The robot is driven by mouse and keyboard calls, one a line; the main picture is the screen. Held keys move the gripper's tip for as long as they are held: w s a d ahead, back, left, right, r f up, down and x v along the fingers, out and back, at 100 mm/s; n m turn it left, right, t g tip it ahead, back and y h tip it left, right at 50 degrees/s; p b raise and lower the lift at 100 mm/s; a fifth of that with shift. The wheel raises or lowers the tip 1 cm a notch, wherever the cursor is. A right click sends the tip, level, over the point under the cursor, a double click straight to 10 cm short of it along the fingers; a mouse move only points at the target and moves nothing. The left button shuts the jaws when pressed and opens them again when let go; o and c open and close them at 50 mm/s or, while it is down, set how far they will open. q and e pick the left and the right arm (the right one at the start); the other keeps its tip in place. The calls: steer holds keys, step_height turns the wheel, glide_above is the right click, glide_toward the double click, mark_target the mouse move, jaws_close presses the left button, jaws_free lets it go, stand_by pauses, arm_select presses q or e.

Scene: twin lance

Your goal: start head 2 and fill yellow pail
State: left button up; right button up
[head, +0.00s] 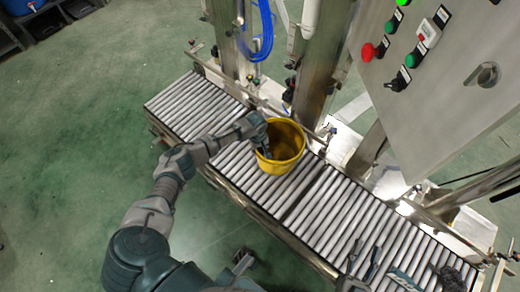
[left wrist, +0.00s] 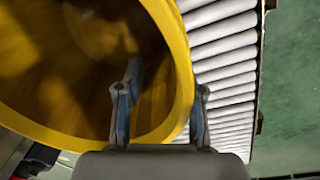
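The yellow pail (head: 284,148) stands upright on the roller conveyor (head: 320,205), and its inside looks empty. My left gripper (head: 262,138) is at the pail's left rim. In the left wrist view its fingers (left wrist: 162,110) are apart, one inside the pail (left wrist: 183,60) and one outside, with the rim between them and gaps visible. My right gripper (head: 385,268) is low at the right, over the conveyor, its fingers apart and empty. The grey control panel (head: 450,90) at upper right has green buttons (head: 391,27), a red button (head: 368,52) and a black selector switch (head: 398,82).
Metal posts (head: 318,60) and a blue hose (head: 262,35) stand behind the conveyor near the pail. A guide rail runs along its far side. The rollers left of the pail are clear. Green floor (head: 80,120) lies open at left.

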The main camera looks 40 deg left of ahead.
arm_select(q)
steer(key=shift+s+a+f, duration=0.1)
steer(key=shift+s+a, duration=0.05)
steer(key=shift+a, duration=0.1)
steer(key=shift+r, duration=0.3)
step_height(320, 180, up, 11)
steer(key=shift+s, duration=0.25)
steer(key=shift+a, duration=0.1)
